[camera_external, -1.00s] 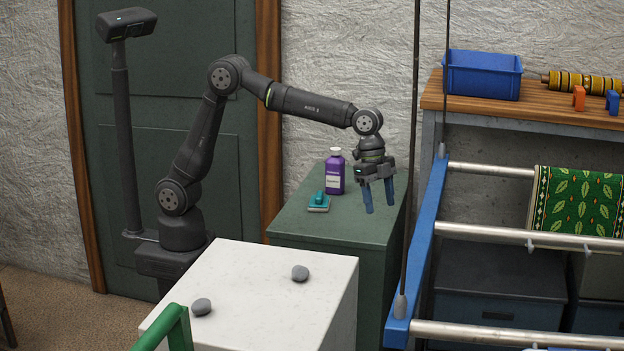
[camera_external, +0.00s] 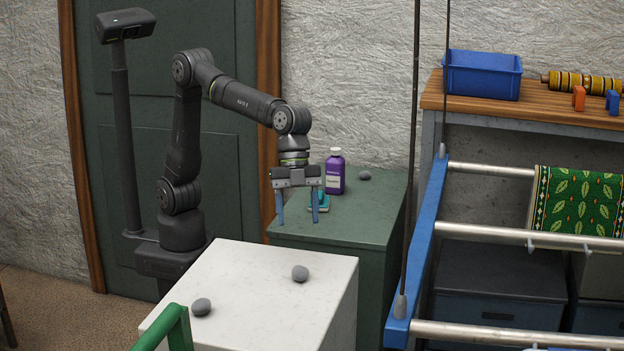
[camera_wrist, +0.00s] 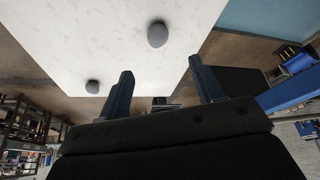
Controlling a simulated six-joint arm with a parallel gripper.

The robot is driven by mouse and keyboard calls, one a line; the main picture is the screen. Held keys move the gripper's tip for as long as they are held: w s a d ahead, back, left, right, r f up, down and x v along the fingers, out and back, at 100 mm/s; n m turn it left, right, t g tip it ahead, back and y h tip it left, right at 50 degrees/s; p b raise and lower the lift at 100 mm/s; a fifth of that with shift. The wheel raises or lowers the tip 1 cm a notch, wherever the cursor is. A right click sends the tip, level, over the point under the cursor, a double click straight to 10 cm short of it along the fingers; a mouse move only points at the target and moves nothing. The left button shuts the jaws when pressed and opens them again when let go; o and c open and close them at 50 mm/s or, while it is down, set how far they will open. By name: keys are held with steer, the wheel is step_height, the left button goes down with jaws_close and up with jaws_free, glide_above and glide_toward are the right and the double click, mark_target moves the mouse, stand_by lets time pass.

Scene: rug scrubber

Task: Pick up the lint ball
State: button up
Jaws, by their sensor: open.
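Several grey lint balls are in view. One (camera_external: 300,273) lies on the white table top near its right side, and it shows nearer in the wrist view (camera_wrist: 157,34). A second lint ball (camera_external: 201,307) lies toward the table's front left, also in the wrist view (camera_wrist: 92,87). A third lint ball (camera_external: 365,175) rests on the green cabinet top at the back right. My gripper (camera_external: 298,215) is open and empty, fingers pointing down, above and behind the white table. Its two blue fingers also show in the wrist view (camera_wrist: 160,68).
A purple bottle (camera_external: 336,174) stands on the green cabinet (camera_external: 360,222), and a teal scrubber (camera_external: 324,203) beside it is partly hidden by my gripper. The white table (camera_external: 255,300) is otherwise clear. A blue-framed rack (camera_external: 419,240) stands to the right.

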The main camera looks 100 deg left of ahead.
glide_toward(300, 273)
steer(key=f, duration=0.3)
steer(key=shift+w+a+f, duration=0.2)
steer(key=shift+a+f, duration=0.05)
steer(key=shift+a, duration=0.1)
steer(key=shift+s+x, duration=0.1)
steer(key=shift+x, duration=1.2)
steer(key=shift+s+x, duration=0.15)
steer(key=shift+x, duration=1.15)
steer(key=c, duration=1.1)
